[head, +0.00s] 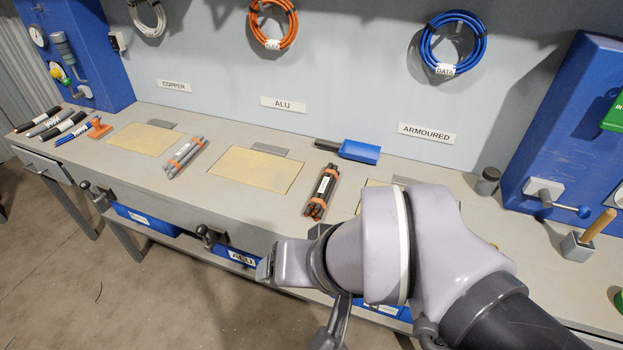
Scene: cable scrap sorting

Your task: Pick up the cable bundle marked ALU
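Two cable bundles with orange end bands lie on the grey bench in the head view. The grey bundle (184,158) lies between the two left yellow mats. The dark bundle (321,193) lies right of the middle mat. Each has a white label, too small to read, so I cannot tell which is marked ALU. A wall sign reading ALU (283,104) is above the middle mat. The end of my arm, with my gripper (265,266), is by the bench front, apart from both bundles. Its fingers are not clearly visible.
Yellow mats (257,170) lie along the bench (420,173). A blue-ended brush or scoop (360,152) and a dark cylinder (487,181) stand behind. Several rods and an orange item (99,130) lie left. Blue bins, one marked ALU (242,257), sit below; my arm covers the front right.

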